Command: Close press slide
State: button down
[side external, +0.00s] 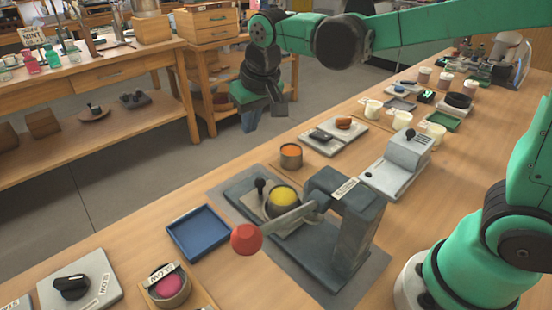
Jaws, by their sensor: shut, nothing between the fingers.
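The press (345,225) is a grey arched frame with a label on top, standing on a dark mat in the foreground. A lever with a red knob (246,239) sticks out from it toward the lower left. The frame hides the slide's right end.
A blue tray (198,233) lies left of the press. An orange-filled cup (291,157) stands behind the slide. A grey box device (397,165) stands right of it. A dial panel (80,285) and a pink-button cup (168,287) are at the front left.

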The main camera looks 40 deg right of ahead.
jog(key=shift+m, duration=0.6)
jog(key=x, duration=1)
jog(key=shift+w+d+f, duration=0.1)
jog(key=shift+w+d, duration=0.05)
jog(key=shift+d, duration=0.2)
jog(key=s, duration=0.3)
jog(key=shift+s+a+f, duration=0.1)
jog(key=shift+a+f, duration=0.1)
jog(key=shift+a, duration=0.1)
jog(key=shift+s+a+f, duration=0.1)
jog(key=shift+s, duration=0.3)
jog(key=shift+s, duration=1.85)
